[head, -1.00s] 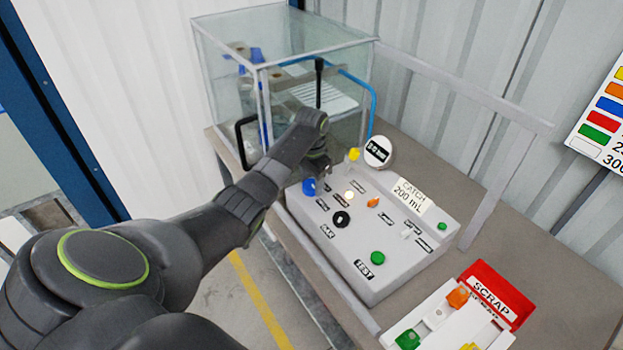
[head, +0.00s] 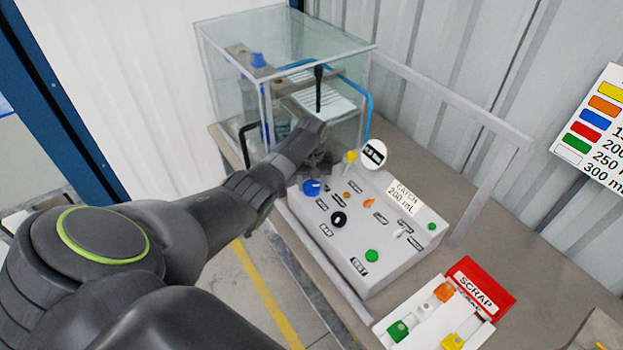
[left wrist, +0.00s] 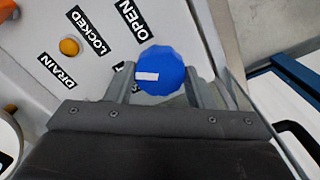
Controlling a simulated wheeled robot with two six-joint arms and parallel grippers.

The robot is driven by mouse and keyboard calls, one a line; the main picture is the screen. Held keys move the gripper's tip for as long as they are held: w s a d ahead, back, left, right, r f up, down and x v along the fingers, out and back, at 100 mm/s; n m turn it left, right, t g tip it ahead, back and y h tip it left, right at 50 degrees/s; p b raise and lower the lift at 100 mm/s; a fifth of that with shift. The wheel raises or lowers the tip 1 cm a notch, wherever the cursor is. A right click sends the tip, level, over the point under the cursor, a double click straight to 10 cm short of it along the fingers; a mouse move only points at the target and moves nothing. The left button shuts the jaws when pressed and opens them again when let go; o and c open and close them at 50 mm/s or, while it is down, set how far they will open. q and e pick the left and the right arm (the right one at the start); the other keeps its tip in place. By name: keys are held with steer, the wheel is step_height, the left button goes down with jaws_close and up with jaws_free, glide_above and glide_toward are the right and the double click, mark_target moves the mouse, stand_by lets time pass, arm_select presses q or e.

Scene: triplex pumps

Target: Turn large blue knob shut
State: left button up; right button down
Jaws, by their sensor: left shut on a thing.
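The large blue knob (head: 311,187) sits at the near left corner of the pale control box (head: 385,262). In the left wrist view the knob (left wrist: 160,70) has a scalloped edge and a white bar pointing left. My left gripper (head: 316,172) reaches over the box's left end. In the left wrist view my left gripper (left wrist: 161,82) is shut on the knob, one finger on each side. An OPEN label (left wrist: 133,18) lies beside the knob; another label is partly hidden by a finger. My right gripper is not in view.
A small orange dome (left wrist: 69,47) sits by the LOCKED and DRAIN labels. A black knob (head: 339,219), a green button (head: 372,256) and a round gauge (head: 374,152) are on the box. A glass tank (head: 225,65) stands behind. A red SCRAP bin (head: 482,287) is at right.

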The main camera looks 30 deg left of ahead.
mark_target(312, 185)
arm_select(q)
steer(key=n, duration=0.2)
steer(key=shift+n, duration=0.4)
steer(key=shift+w+r+n, duration=0.1)
steer(key=shift+n, duration=1.8)
steer(key=shift+a, duration=0.1)
steer(key=o, duration=1)
steer(key=shift+r+b, duration=0.95)
steer(key=shift+r, duration=7.75)
